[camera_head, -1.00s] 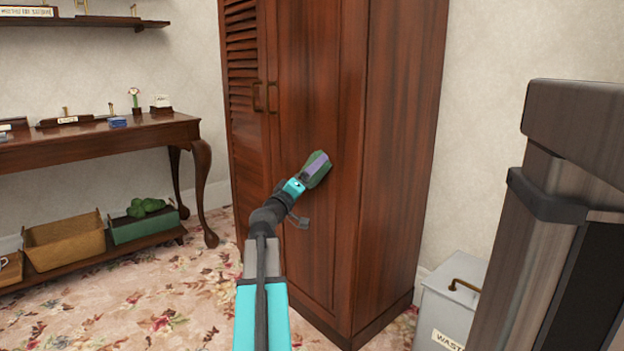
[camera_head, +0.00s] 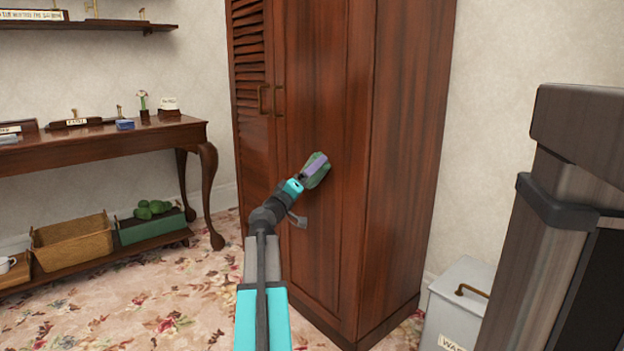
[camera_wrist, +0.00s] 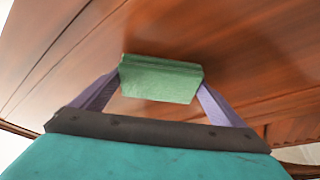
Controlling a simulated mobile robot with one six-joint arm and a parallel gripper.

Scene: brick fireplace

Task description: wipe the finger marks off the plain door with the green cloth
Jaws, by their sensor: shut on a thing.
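The wooden wardrobe has a louvred door (camera_head: 249,77) on the left and a plain door (camera_head: 318,88) on the right. My gripper (camera_head: 317,168) is in front of the plain door, around its middle height. In the wrist view my gripper (camera_wrist: 160,88) is shut on the folded green cloth (camera_wrist: 160,80), with a purple finger on each side. The cloth also shows in the head view (camera_head: 322,176), against or very close to the plain door; I cannot tell if it touches. I can make out no finger marks on the door.
A console table (camera_head: 110,143) with small items stands at the left. Its low shelf holds a wicker basket (camera_head: 72,246) and a green box (camera_head: 150,228). Flowered carpet (camera_head: 150,300) lies clear in front.

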